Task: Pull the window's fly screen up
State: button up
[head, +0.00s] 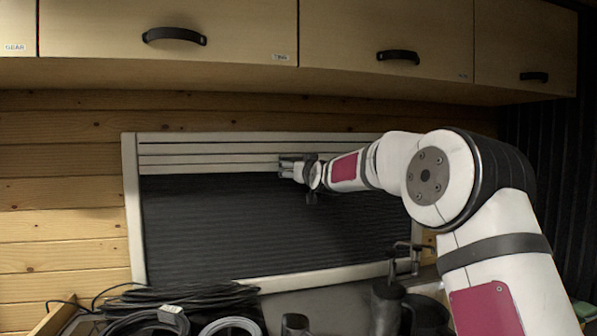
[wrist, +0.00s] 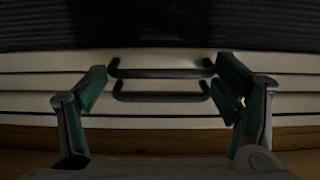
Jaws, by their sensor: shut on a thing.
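The window (head: 131,210) has a pale frame in the wood-plank wall. A dark, finely ribbed screen (head: 215,225) covers most of its opening, below several pale horizontal slats (head: 205,150) at the top. My gripper (head: 291,168) is at the lower slats, right of the window's middle. The wrist view looks upside down, with the dark screen (wrist: 150,25) above the slats. There, two dark bar handles (wrist: 160,73) (wrist: 160,97) lie between the fingers (wrist: 162,80), which are set at the handles' ends. I cannot tell clearly which handle is gripped.
Wooden overhead cupboards (head: 385,40) with black handles hang above the window. Coiled black cables (head: 170,305) and dark cylindrical items (head: 385,308) crowd the counter below. A dark tap-like fitting (head: 408,255) stands at the window's lower right. The window's left half is clear.

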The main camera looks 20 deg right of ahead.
jog(key=o, duration=1.6)
jog(key=shift+w+a+f, duration=0.2)
jog(key=shift+a+f, duration=0.1)
jog(key=shift+a, duration=0.05)
jog(key=shift+o, duration=0.2)
jog(key=shift+d+r, duration=0.1)
jog(key=shift+d, duration=0.05)
jog(key=shift+s, duration=0.15)
jog(key=s, duration=1.1)
jog(key=shift+s, duration=0.4)
